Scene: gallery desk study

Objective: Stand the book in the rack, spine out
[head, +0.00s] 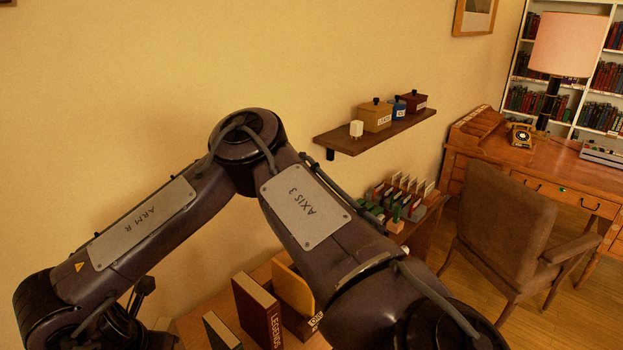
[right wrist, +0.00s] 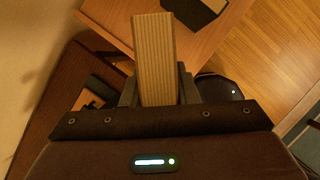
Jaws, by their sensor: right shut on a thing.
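In the right wrist view my right gripper (right wrist: 158,88) is shut on a tan block with fine ribbed lines (right wrist: 154,50), which looks like the page edge of a book. Its cover and spine cannot be made out. In the head view my right arm covers the middle, and the gripper and held book are hidden. A dark red book lettered LEGENDS (head: 257,312) stands upright low in the head view, beside a yellow-tan upright piece (head: 293,289) with a partly hidden label. I cannot tell whether these belong to the rack. My left gripper is not in view.
A dark-covered book (head: 222,331) stands left of the red one. A wall shelf (head: 375,133) holds small boxes.

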